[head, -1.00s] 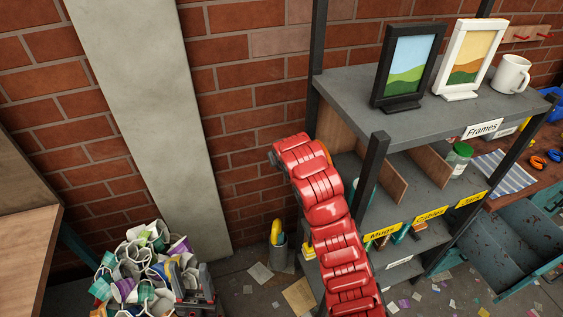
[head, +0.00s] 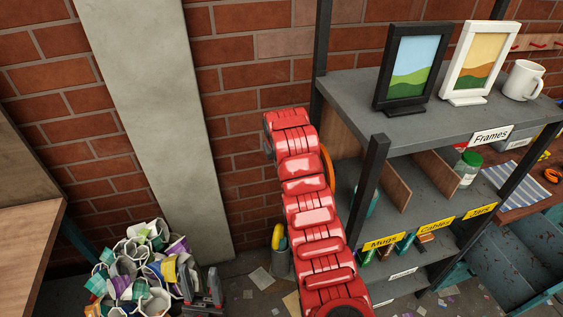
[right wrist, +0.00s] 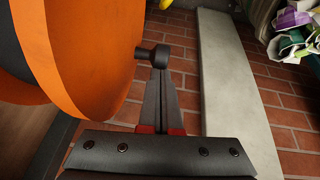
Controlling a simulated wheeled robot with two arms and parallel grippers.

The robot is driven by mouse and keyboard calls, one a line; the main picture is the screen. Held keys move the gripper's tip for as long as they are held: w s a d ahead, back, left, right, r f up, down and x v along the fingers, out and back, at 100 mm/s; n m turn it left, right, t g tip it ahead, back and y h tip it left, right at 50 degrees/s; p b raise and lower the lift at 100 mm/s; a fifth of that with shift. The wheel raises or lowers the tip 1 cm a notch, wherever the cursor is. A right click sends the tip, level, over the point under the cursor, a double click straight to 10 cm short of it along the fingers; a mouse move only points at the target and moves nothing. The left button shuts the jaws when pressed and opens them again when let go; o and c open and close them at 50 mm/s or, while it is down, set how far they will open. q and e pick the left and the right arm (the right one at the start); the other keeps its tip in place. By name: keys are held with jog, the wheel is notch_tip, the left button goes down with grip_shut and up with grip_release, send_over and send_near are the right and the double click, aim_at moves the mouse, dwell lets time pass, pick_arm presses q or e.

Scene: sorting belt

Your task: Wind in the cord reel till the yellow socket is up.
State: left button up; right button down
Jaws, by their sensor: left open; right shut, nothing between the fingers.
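The cord reel shows in the right wrist view as a large orange disc (right wrist: 85,60) with a dark part at the left. In the head view only a thin orange rim (head: 328,168) shows behind my red right arm. A dark round knob (right wrist: 150,56) stands beside the disc. My right gripper (right wrist: 160,68) is shut, its fingertips at the knob; I cannot tell whether they touch. The head view hides this gripper. My left gripper (head: 202,283) is open and empty, low beside the heap of cups. I cannot make out the yellow socket for certain.
A shelf unit (head: 440,118) holds two picture frames and a white mug (head: 523,80). A heap of cups (head: 140,270) lies lower left. A pale pillar (head: 160,120) runs up the brick wall.

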jog(key=shift+f+g, duration=0.15)
jog(key=shift+g, duration=0.55)
jog(key=shift+w+g+b, duration=0.1)
jog(key=shift+g+b, duration=0.2)
jog(key=shift+b, duration=0.05)
jog(key=shift+f+b, duration=0.3)
jog(key=shift+f, duration=0.05)
